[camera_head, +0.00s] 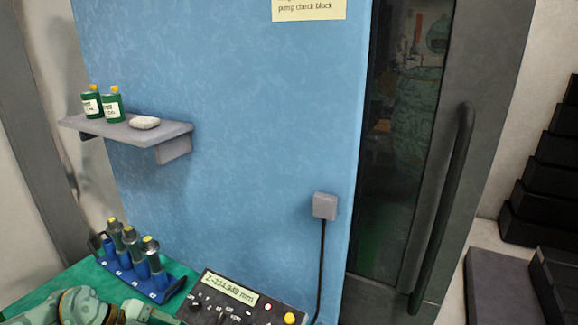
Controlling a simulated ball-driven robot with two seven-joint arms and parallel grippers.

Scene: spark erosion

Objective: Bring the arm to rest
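A pale green jointed piece with an orange-brown ring (84,306) shows at the bottom left edge. It looks like part of my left arm, cut off by the frame. It lies low in front of the green table top, near the blue holder. No fingertips can be made out on it. My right arm and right gripper do not show.
A blue holder (165,296) with several blue-handled tools stands on the green table (40,289). A control box (245,296) with a display sits right of it. Above, a grey shelf (175,133) carries two green bottles (112,107) and a pale stone-like lump (145,122).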

